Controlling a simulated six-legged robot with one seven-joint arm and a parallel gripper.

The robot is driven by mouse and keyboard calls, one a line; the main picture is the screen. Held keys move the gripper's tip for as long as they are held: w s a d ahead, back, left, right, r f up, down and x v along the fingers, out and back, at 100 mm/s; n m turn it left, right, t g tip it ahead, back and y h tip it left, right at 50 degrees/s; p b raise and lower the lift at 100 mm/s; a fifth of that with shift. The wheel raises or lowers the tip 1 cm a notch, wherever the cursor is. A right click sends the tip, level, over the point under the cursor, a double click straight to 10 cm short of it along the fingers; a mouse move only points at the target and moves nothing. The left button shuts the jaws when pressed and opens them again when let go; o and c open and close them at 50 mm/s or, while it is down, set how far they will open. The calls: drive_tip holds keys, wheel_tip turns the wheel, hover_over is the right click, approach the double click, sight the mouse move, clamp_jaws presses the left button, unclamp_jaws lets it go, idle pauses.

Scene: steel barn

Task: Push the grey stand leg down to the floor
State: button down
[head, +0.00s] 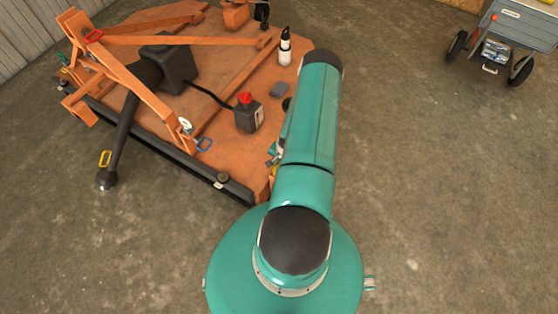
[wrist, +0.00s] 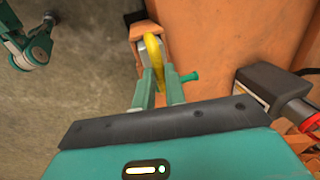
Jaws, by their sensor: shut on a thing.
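My gripper (wrist: 160,92) shows in the wrist view with its two teal fingers closed around the lower end of a yellow piece (wrist: 160,55). Light grey metal, seemingly the grey stand leg (wrist: 147,50), shows right beside the yellow piece, within an orange bracket (wrist: 143,30) at the edge of the orange machine. The fingers cover the lower part, so I cannot tell how far the leg reaches towards the floor. In the head view my own arm hides the gripper and most of this spot; only small bits show at its left edge.
The orange machine deck (head: 225,70) fills the upper left of the head view. A dark box with a red cap (head: 248,115) stands on it, also in the wrist view (wrist: 262,84). A black shaft (head: 120,135) juts out frontward. A grey cart (head: 520,30) stands far right. Concrete floor is clear on the right.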

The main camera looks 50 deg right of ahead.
drive_tip(key=c, duration=1.5)
unclamp_jaws()
drive_tip(key=shift+f, duration=0.1)
drive_tip(key=shift+o, duration=0.2)
wheel_tip(320, 180, up, 14)
drive_tip(key=s, duration=0.2)
drive_tip(key=shift+s+f, duration=0.2)
drive_tip(key=shift+s, duration=0.2)
drive_tip(key=shift+d, duration=0.1)
